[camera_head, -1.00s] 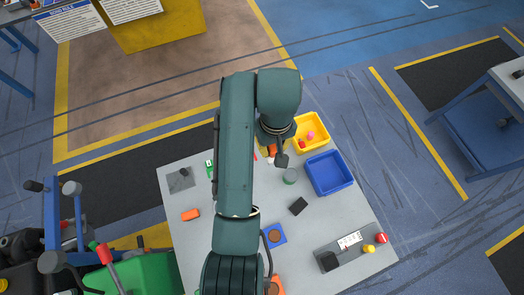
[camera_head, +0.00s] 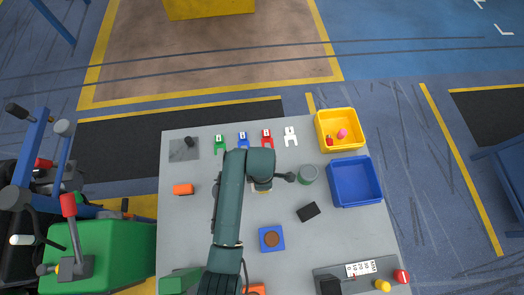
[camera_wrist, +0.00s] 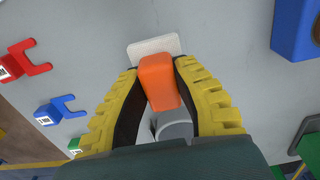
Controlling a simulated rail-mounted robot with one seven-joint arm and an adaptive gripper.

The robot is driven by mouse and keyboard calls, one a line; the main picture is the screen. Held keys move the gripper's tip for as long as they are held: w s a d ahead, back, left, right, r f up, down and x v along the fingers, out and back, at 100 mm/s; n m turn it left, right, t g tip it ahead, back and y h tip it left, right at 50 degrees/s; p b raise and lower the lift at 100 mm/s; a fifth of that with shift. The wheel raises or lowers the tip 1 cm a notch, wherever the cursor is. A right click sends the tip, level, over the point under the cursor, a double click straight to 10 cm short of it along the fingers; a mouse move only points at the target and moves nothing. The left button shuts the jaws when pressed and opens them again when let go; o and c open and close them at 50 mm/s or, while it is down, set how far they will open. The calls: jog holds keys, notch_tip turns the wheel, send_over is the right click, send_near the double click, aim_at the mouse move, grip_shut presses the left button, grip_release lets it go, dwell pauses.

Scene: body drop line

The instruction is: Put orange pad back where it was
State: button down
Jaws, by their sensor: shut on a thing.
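The orange pad (camera_wrist: 158,80) is a small orange block between the yellow fingers of my gripper (camera_wrist: 158,75) in the wrist view. My gripper is shut on it. A flat white patch (camera_wrist: 153,48) shows just beyond its end; I cannot tell whether they touch.
Green, blue, red and white forked pieces (camera_head: 267,138) line the far edge. A yellow bin (camera_head: 358,118) and blue bin (camera_head: 377,183) stand right.

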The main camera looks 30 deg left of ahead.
jog(key=shift+f, duration=1.65)
jog(key=shift+f+b, duration=0.15)
jog(key=shift+b, duration=0.15)
jog(key=c, duration=0.9)
grip_release()
jog(key=shift+c, duration=0.2)
notch_tip(320, 180, up, 12)
jog(key=shift+r+p, duration=0.15)
jog(key=shift+p, duration=0.85)
jog(key=shift+w, duration=0.1)
